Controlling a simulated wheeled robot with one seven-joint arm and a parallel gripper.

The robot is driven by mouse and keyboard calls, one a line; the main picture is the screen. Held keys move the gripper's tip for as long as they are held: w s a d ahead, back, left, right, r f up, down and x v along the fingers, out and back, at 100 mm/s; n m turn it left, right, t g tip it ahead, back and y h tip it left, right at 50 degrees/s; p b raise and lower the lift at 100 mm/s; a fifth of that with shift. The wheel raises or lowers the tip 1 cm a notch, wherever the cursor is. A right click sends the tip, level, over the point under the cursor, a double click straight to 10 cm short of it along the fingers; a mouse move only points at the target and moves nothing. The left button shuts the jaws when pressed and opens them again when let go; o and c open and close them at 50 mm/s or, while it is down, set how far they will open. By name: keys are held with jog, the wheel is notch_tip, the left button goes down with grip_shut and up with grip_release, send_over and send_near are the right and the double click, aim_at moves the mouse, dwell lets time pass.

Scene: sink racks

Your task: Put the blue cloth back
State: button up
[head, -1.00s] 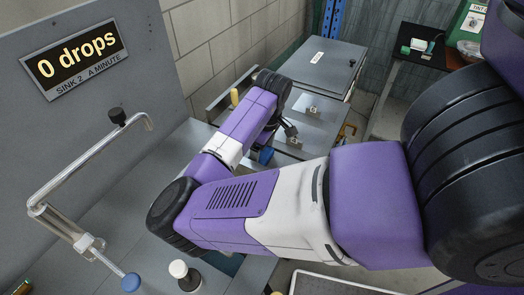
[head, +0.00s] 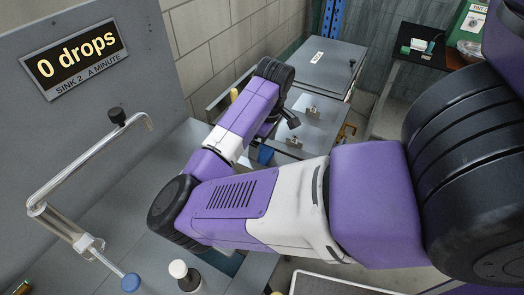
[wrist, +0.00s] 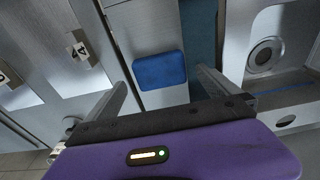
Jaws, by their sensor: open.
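The blue cloth (wrist: 160,70) is a small folded rectangle on a pale metal strip in the wrist view. It also shows in the head view (head: 265,154), partly hidden behind my forearm. My gripper (wrist: 161,84) is open and empty. Its two fingers show on the left and right of the cloth in the wrist view. The cloth looks beyond the fingertips and not held. In the head view the gripper is mostly hidden by my wrist, with a dark part of it near the grey panels.
A round drain (wrist: 265,55) lies right of the cloth. In the head view, a bent tap (head: 90,165) and a "0 drops" sign (head: 75,55) are at left. A black side table (head: 415,60) stands at back right.

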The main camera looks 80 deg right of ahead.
aim_at(266, 156)
notch_tip(266, 156, up, 9)
jog(key=s, duration=0.1)
jog(key=shift+p, duration=0.4)
jog(key=shift+a+f, duration=0.1)
